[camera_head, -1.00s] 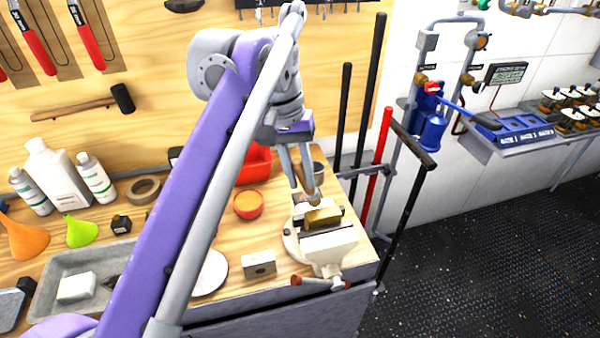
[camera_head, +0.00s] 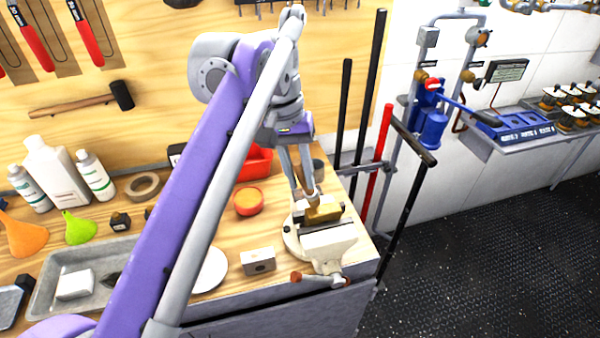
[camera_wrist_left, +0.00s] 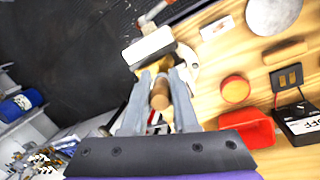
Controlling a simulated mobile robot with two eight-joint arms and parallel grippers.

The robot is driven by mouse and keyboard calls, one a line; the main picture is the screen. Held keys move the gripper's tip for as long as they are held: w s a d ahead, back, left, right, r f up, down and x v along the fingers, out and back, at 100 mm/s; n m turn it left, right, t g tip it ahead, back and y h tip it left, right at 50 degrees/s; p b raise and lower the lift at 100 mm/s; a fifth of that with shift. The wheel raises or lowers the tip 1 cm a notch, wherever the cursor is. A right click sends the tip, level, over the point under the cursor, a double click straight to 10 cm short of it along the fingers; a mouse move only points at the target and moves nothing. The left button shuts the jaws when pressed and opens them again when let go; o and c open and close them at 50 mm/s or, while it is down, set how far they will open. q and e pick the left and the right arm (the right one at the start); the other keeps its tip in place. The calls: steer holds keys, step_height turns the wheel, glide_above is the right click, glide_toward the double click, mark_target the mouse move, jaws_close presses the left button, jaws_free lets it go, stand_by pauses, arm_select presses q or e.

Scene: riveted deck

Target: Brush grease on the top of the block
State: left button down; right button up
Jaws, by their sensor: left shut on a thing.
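The block appears to be the brass-coloured piece (camera_head: 323,213) held in the jaws of a pale bench vise (camera_head: 330,246) at the right end of the bench. My left gripper (camera_head: 306,180) is above it, with its fingers pointing down. It is shut on a brush, whose wooden handle (camera_wrist_left: 160,93) shows between the fingers in the wrist view. The brush's lower end is at or just over the block; contact is unclear. A round red tub with orange contents (camera_head: 248,201) stands left of the vise, probably the grease. It also shows in the wrist view (camera_wrist_left: 235,89). My right gripper is not in view.
A small metal block with a hole (camera_head: 258,262) and a pale disc (camera_head: 210,270) lie left of the vise. A red bin (camera_head: 256,163) stands behind the tub. Tall bars, including a red one (camera_head: 379,150), stand right of the bench. A grey tray (camera_head: 50,300) is at left.

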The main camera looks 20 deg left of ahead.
arm_select(q)
steer(key=shift+f, duration=0.15)
steer(key=d, duration=0.1)
steer(key=s+d+p, duration=0.1)
steer(key=d, duration=0.1)
steer(key=d+p, duration=0.1)
steer(key=shift+s+d, duration=0.35)
steer(key=shift+d, duration=0.05)
stand_by(1.9)
